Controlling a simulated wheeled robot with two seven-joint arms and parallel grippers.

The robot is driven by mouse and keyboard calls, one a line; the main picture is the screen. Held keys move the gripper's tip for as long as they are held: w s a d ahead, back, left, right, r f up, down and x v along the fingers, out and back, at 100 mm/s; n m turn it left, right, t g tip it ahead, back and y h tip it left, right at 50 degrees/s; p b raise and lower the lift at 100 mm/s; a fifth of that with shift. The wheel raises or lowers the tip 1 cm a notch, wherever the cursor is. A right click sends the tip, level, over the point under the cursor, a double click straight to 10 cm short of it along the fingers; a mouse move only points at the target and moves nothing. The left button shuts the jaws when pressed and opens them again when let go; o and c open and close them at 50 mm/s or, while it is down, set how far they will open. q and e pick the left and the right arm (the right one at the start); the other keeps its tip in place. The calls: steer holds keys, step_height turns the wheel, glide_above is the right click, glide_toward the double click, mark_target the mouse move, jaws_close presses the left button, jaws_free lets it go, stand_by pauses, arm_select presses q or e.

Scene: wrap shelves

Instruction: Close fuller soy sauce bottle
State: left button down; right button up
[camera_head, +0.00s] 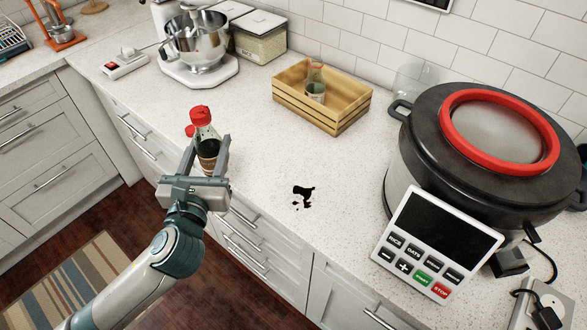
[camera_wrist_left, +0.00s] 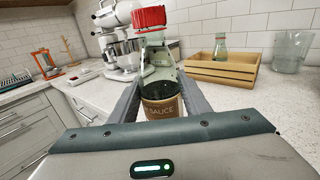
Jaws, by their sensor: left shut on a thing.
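My left gripper (camera_head: 210,150) is shut around a soy sauce bottle (camera_head: 207,132), which stands roughly upright near the counter's front edge. Dark liquid shows in its lower part. The same bottle fills the middle of the left wrist view (camera_wrist_left: 158,70), with a red cap (camera_wrist_left: 149,18) at its top. In the head view a small red piece (camera_head: 190,130) shows beside the bottle's neck; I cannot tell whether it is a loose cap or part of this one. A second glass bottle (camera_head: 316,80) stands in the wooden crate, with no red cap visible. My right gripper is out of view.
A dark spill (camera_head: 303,194) lies on the counter. A large cooker (camera_head: 425,125) fills the right side. A stand mixer (camera_head: 195,45) and containers (camera_head: 258,39) stand at the back. The counter's middle is mostly clear.

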arm_select(q)
steer(key=shift+r, duration=0.1)
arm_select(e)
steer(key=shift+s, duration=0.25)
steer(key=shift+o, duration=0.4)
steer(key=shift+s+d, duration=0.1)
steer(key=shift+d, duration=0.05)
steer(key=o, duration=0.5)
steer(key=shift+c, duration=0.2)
arm_select(q)
steer(key=w+d+r+m+g+h, duration=0.1)
steer(key=d+h, duration=0.4)
steer(key=d, duration=0.5)
steer(key=w+d+r+m+g+h+p, duration=0.1)
steer(key=d+m+h, duration=0.4)
steer(key=d, duration=0.5)
steer(key=shift+w+d+r+m+g+h, duration=0.25)
steer(key=shift+w+r+m+g, duration=0.4)
steer(key=shift+w, duration=0.4)
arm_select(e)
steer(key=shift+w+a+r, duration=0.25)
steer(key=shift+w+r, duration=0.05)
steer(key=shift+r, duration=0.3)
arm_select(q)
steer(key=shift+f, duration=0.1)
